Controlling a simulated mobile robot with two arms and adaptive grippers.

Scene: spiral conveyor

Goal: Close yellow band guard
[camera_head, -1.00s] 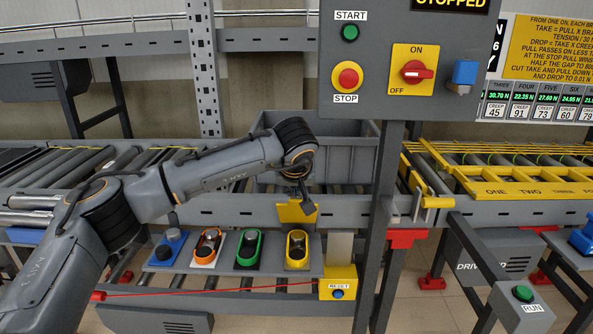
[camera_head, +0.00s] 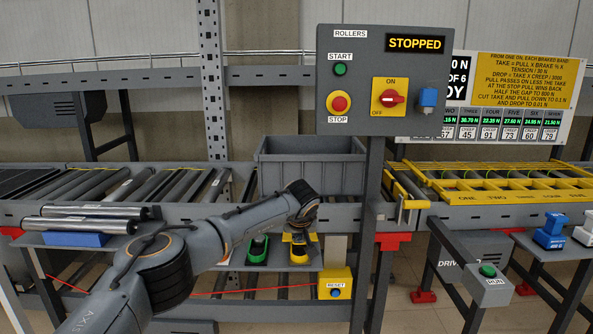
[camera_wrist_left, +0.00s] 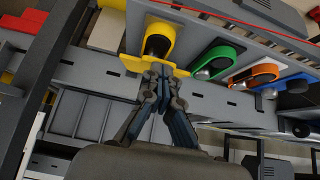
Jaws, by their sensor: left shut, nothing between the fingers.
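The yellow band guard (camera_head: 490,186) is an open frame over the conveyor bed at the right of the head view, with ONE, TWO and more words along its front bar. It looks roughly level; I cannot tell whether it is fully closed. A yellow handle-like bar (camera_head: 415,204) is at its left end. My left gripper (camera_head: 300,243) is shut, well left of the guard, in front of the conveyor rail. In the left wrist view its fingertips (camera_wrist_left: 160,76) are at a small yellow plate (camera_wrist_left: 146,64); contact cannot be told. My right gripper is not in view.
A control box (camera_head: 390,75) reading STOPPED stands on a post between my left gripper and the guard. A grey crate (camera_head: 310,150) is behind the gripper. Green (camera_head: 257,250) and yellow (camera_head: 299,256) tools sit on a low shelf. A RUN box (camera_head: 487,285) juts out at right.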

